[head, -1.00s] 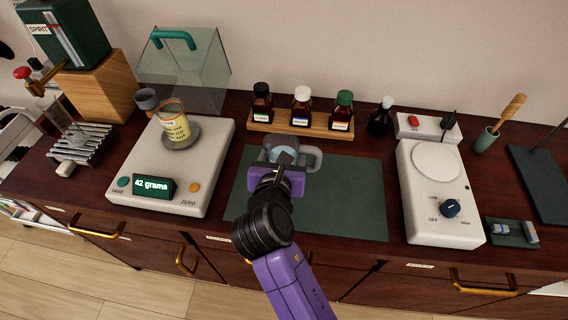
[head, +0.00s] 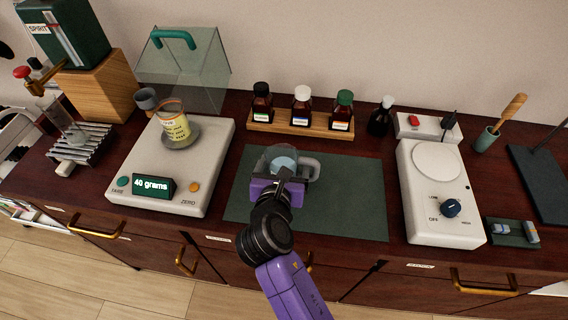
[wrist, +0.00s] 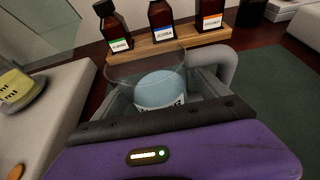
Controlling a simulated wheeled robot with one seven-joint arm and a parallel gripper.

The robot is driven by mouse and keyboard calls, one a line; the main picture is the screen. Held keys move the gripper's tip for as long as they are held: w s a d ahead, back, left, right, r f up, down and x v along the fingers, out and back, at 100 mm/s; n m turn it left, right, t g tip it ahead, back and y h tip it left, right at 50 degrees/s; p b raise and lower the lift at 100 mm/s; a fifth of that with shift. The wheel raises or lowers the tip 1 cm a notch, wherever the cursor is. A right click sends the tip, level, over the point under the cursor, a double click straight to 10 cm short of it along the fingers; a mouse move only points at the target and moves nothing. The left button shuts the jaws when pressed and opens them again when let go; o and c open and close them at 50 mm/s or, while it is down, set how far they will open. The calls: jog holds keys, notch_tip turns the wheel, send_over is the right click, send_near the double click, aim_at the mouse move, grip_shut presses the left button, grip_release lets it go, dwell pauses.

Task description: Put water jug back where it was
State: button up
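The water jug (head: 284,160) is a clear vessel with pale blue water and a grey handle on its right. It is over the dark green mat (head: 345,200), roughly upright; I cannot tell whether its base touches the mat. My gripper (head: 277,182) comes from the front with its fingers around the jug's sides. In the wrist view, the jug (wrist: 158,88) sits between the two fingers, its label partly hidden by the purple gripper body. The gripper looks shut on it.
A scale (head: 155,195) reading 40 grams stands left, bearing a yellow-labelled beaker (head: 175,128). Three bottles stand on a wooden rack (head: 300,123) behind the mat. A white hotplate (head: 440,205) stands right. The mat's right part is clear.

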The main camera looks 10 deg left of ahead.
jog(key=shift+s+r, duration=0.15)
jog(key=shift+r, duration=0.05)
jog(key=v, duration=1.1)
jog(key=shift+s, duration=0.35)
jog(key=shift+r, duration=0.1)
